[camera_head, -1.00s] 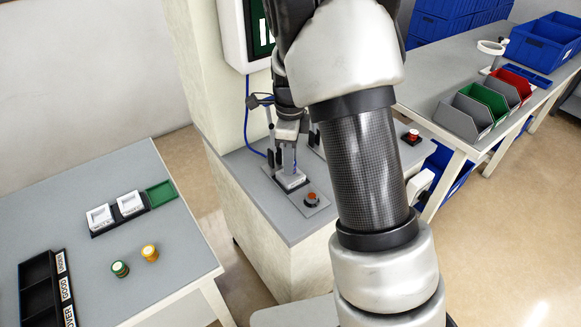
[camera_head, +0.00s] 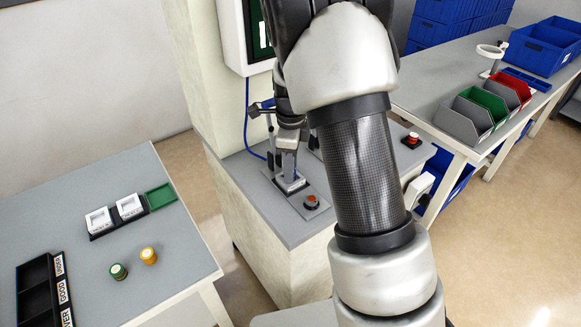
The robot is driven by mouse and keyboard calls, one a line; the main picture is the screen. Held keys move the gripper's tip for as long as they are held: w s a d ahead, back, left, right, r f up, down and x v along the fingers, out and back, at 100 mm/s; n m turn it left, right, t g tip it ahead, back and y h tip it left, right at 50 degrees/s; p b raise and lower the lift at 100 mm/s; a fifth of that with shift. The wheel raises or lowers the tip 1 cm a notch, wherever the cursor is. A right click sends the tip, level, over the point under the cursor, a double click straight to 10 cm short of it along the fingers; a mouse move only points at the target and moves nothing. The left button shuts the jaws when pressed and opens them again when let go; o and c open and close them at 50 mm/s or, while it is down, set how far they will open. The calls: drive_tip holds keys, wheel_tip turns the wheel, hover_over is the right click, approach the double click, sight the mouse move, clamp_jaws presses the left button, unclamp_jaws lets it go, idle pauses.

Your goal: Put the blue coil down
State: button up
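My gripper (camera_head: 288,168) points down over a small white fixture (camera_head: 291,186) on the grey-topped pedestal (camera_head: 262,203). Its fingertips are at or just above the fixture; I cannot tell whether they touch it. The fingers are small and partly hidden, so their opening is unclear. I cannot make out the blue coil; if it is at the fingertips or in the fixture, it is too small or hidden to tell. A green coil stack (camera_head: 119,272) and an orange-yellow coil stack (camera_head: 149,256) stand on the left table (camera_head: 180,255).
An orange-red button (camera_head: 311,202) sits beside the fixture. The left table holds two white trays (camera_head: 129,207), a green tray (camera_head: 160,197) and a black labelled rack (camera_head: 38,290). The right bench carries grey, green (camera_head: 480,106) and red (camera_head: 506,91) bins.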

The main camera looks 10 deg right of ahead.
drive_tip(key=shift+s+a+f, duration=0.2)
drive_tip(key=shift+s+f, duration=0.4)
drive_tip(key=shift+f, duration=0.25)
drive_tip(key=shift+r, duration=0.2)
wheel_tip(320, 180, up, 13)
drive_tip(key=p, duration=0.3)
drive_tip(key=s+r+n+t, duration=0.1)
drive_tip(key=s+r+n, duration=0.5)
drive_tip(key=r, duration=0.2)
drive_tip(key=s+r+n+t, duration=0.2)
drive_tip(key=s+n, duration=0.6)
drive_tip(key=s+r+n+t, duration=0.2)
drive_tip(key=s+r+n, duration=0.1)
drive_tip(key=s+n, duration=0.5)
drive_tip(key=shift+s, duration=0.7)
drive_tip(key=shift+d, duration=0.1)
